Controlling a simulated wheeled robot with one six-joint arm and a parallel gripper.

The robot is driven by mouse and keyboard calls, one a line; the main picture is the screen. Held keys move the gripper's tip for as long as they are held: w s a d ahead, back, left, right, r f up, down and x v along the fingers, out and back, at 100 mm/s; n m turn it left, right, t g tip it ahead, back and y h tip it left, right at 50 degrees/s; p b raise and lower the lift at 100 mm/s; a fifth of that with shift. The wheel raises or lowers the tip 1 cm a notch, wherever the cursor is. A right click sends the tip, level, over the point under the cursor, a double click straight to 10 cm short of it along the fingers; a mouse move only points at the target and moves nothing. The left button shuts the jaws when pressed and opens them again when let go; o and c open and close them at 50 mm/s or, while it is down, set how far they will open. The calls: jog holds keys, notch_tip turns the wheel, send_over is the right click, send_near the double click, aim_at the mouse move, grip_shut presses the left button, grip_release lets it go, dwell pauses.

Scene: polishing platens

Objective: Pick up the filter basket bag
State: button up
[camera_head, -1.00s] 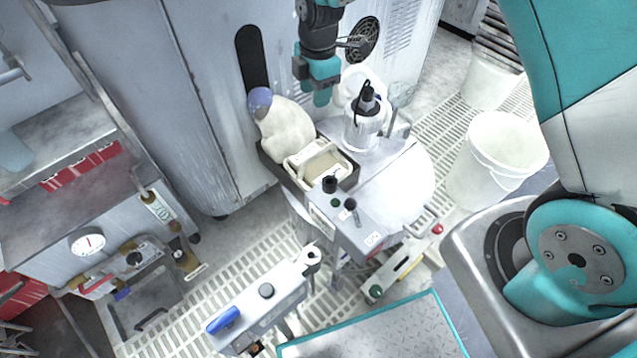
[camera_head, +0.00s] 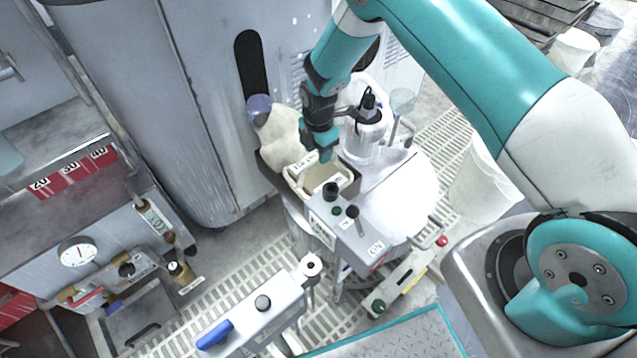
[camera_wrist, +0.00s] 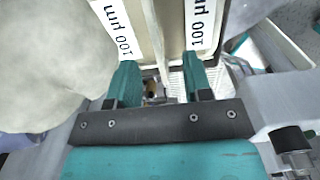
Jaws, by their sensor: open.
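A cream rectangular filter basket bag (camera_head: 297,176) with a raised rim and white labels sits in a dark tray on the grey machine. In the wrist view its pale rim (camera_wrist: 178,12) carries two labels that read 100 µm. My gripper (camera_head: 325,155) is over the basket's back edge. In the wrist view my gripper (camera_wrist: 162,75) has its two teal fingers apart, pointing at the labelled rim, with nothing held between them. Whether the fingers touch the rim cannot be told.
A lumpy cream sack (camera_head: 281,132) with a blue-grey end stands close left of the basket. A clear bottle with a black top (camera_head: 366,130) stands close right. Black knobs (camera_head: 331,190) are in front. A round white platen (camera_head: 405,195) lies to the right.

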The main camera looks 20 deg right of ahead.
send_over(319, 176)
jog(key=f, duration=0.5)
jog(key=shift+w+b, duration=0.4)
grip_shut()
